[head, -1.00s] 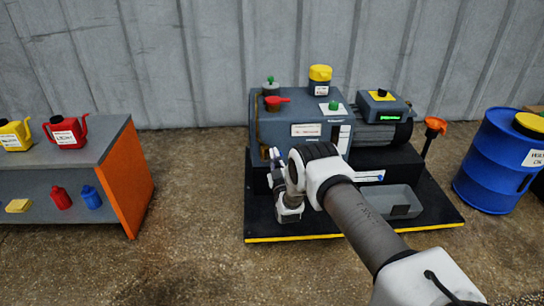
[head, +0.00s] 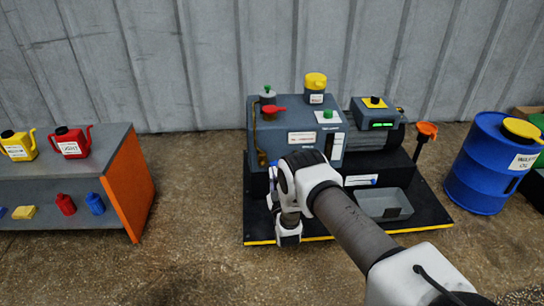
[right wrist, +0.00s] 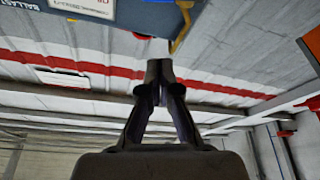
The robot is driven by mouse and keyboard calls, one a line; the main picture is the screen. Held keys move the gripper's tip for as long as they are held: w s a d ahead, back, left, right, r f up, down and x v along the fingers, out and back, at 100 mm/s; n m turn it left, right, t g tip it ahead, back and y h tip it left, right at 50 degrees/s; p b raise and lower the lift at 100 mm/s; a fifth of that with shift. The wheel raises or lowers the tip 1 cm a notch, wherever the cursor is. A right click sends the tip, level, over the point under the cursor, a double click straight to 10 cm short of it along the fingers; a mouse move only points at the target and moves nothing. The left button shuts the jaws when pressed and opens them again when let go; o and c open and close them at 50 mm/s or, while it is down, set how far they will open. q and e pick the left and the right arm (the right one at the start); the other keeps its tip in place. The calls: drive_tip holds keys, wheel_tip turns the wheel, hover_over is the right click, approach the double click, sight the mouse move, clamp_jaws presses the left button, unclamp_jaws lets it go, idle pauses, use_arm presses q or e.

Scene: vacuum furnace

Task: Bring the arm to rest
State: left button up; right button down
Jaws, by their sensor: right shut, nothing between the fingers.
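My right arm (head: 345,225) reaches in from the lower right, its wrist bent in front of the grey vacuum pump (head: 290,150). My right gripper (head: 272,176) is small and partly hidden by the wrist in the head view. In the right wrist view the same gripper (right wrist: 160,75) has its two dark fingers together at the tips, with nothing between them. The fingers point up along the pump's side, and a bit of the pump's labelled body (right wrist: 130,12) shows beyond them. My left gripper is not in view.
The pump stands on a black base with a yellow edge (head: 320,238), with a grey tray (head: 385,203) at its front. An orange funnel (head: 426,130) and blue drum (head: 483,165) are at right. A grey shelf (head: 115,150) with cans is at left. Floor between is clear.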

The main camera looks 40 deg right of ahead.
drive_tip(key=shift+v, duration=1.05)
